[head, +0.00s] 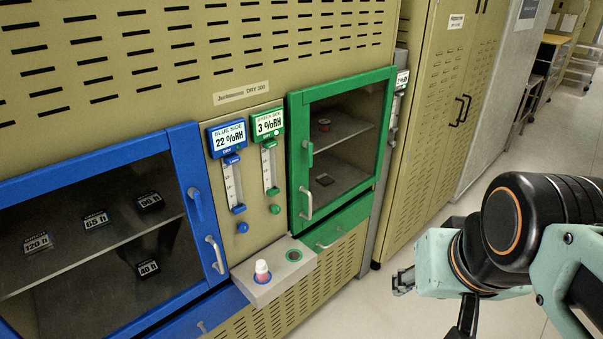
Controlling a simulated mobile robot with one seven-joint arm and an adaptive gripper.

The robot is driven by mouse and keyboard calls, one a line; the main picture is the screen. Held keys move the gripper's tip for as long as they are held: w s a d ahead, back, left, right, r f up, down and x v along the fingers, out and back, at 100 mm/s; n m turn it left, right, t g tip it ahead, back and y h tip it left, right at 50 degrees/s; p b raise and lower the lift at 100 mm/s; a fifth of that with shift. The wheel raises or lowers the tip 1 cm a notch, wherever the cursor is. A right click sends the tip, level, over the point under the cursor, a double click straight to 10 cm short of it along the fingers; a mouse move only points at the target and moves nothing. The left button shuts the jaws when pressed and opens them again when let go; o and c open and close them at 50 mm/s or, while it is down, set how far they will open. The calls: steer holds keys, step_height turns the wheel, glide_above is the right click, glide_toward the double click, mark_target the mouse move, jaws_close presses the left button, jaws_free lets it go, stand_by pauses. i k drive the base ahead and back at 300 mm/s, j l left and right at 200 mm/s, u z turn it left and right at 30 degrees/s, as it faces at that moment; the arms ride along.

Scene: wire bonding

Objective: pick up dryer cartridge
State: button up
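A small cartridge (262,271) with a white top and a pinkish-red lower part stands upright in the blue-ringed seat of a light ledge (278,262). The ledge sticks out from the front of the dry cabinet, between the blue and green doors. The green-ringed seat (294,255) beside it holds no cartridge. My gripper (403,281) is at the right, well apart from the cartridge, over the floor. Only a dark finger part shows past my pale green arm link, so its opening is hidden. I see nothing held.
The blue door (203,205) and green door (296,160) are shut. Tagged items (38,243) lie behind the blue door; small items (323,125) sit on shelves behind the green one. Two flow gauges (232,185) stand between them. Tan lockers (440,120) line the right. The floor in front is clear.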

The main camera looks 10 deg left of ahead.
mark_target(261, 268)
steer(key=u, duration=1)
steer(key=i+j+z, duration=0.15)
steer(key=j, duration=0.15)
steer(key=j+z, duration=0.2)
steer(key=i+j, duration=0.1)
steer(key=i, duration=0.2)
steer(key=k+j+z, duration=0.3)
steer(key=j, duration=0.15)
steer(key=k+j+z, duration=0.1)
steer(key=j+z, duration=0.25)
steer(key=k+l+z, duration=0.15)
steer(key=k+z, duration=0.2)
steer(key=i+j+u, duration=0.15)
steer(key=j, duration=0.2)
